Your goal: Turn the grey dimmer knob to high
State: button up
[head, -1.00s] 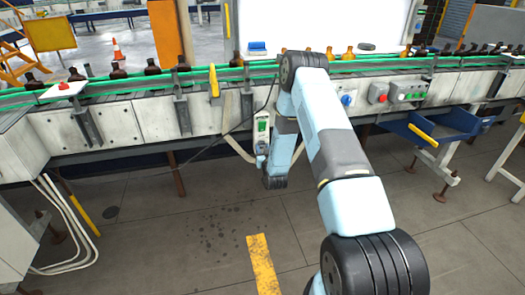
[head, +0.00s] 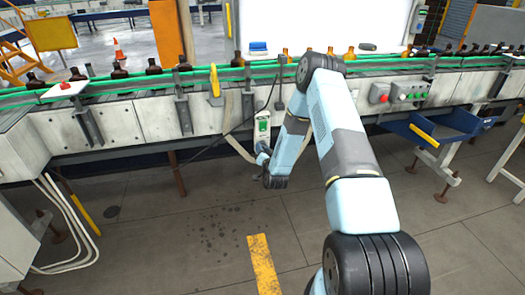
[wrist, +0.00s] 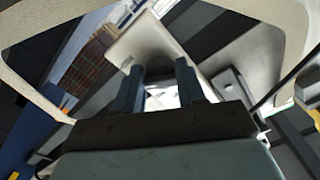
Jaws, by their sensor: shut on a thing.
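My gripper (wrist: 160,88) shows in the wrist view with its two dark fingers a little apart, shut on the grey dimmer knob; the knob is mostly hidden between the fingers, where only a bright pale patch shows. A cream housing (wrist: 143,42) lies just beyond the fingertips. In the head view my wrist hangs low in front of the conveyor, beside a small white box with a green face (head: 262,124). The fingertips and the knob cannot be made out there, so the knob's setting cannot be read.
The conveyor (head: 150,118) with green rails carries amber bottles (head: 153,66) across the back. A red button box (head: 379,93) and a grey box with green buttons (head: 408,92) are on its front at right. A blue tray (head: 432,130) juts out below. The floor in front is clear.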

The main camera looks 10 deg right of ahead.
jog(key=shift+f, duration=0.15)
jog(key=o, duration=1)
jog(key=shift+o, duration=0.2)
jog(key=shift+s, duration=0.1)
jog(key=s, duration=1.3)
jog(key=shift+s, duration=0.3)
